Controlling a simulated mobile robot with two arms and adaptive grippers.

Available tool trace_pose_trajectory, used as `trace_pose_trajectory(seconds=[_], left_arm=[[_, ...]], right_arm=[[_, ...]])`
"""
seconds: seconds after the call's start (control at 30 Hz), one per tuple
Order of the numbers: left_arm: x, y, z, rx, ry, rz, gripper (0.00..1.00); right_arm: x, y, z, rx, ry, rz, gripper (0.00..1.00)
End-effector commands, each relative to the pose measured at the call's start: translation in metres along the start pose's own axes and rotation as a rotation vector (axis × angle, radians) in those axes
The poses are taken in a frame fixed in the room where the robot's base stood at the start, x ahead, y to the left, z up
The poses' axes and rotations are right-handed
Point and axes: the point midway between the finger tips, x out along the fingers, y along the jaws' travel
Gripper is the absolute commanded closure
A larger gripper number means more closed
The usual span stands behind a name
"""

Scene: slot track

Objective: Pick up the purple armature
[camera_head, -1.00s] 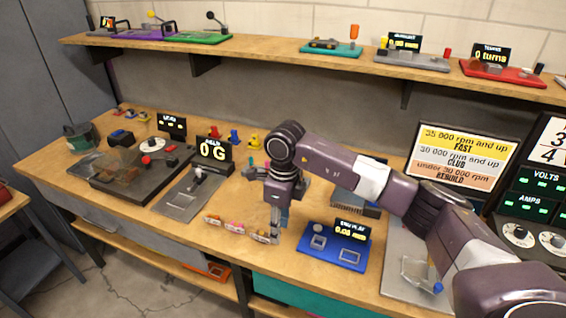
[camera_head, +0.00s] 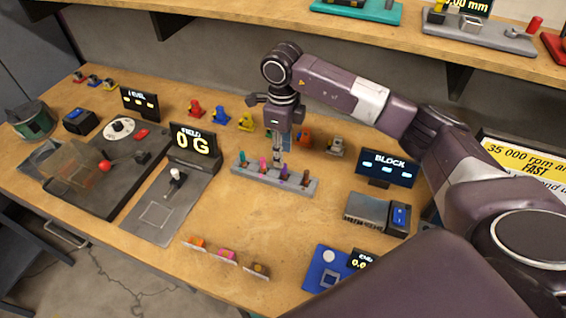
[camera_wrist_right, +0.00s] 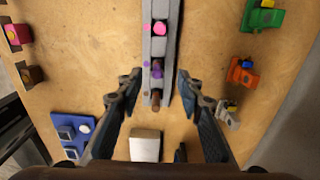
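The purple armature (camera_head: 284,172) stands in a grey rack (camera_head: 312,190) on the bench, between a pink armature (camera_head: 263,165) and a brown one (camera_head: 305,178). My right gripper (camera_head: 278,160) points down over the rack. In the right wrist view, the purple armature (camera_wrist_right: 157,68) shows close to the line between the fingertips. The right gripper (camera_wrist_right: 158,80) is open there, with one finger on each side of the rack and nothing held. I cannot tell how far the fingertips are above the rack. My left gripper is not in view.
A teal armature (camera_head: 242,159) stands at the rack's left end. Coloured figures (camera_head: 246,122) line up behind. The BLOCK display (camera_head: 387,167) and a grey device (camera_head: 368,209) stand at right, the FIELD device (camera_head: 165,205) at left.

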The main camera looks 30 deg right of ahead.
Motion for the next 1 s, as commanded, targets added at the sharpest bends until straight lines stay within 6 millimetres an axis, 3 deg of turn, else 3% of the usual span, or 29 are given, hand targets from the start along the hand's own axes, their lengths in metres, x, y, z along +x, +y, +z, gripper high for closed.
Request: trace_pose_trajectory(seconds=[0.5, 0.8, 1.0], left_arm=[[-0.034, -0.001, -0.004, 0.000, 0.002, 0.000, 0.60], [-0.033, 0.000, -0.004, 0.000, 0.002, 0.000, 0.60], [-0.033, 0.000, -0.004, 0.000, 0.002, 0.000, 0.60]], right_arm=[[0.063, 0.004, -0.004, 0.001, 0.003, 0.003, 0.66], [0.070, 0.003, -0.004, 0.000, 0.002, 0.000, 0.66], [0.070, 0.003, -0.004, 0.000, 0.001, 0.000, 0.88]])
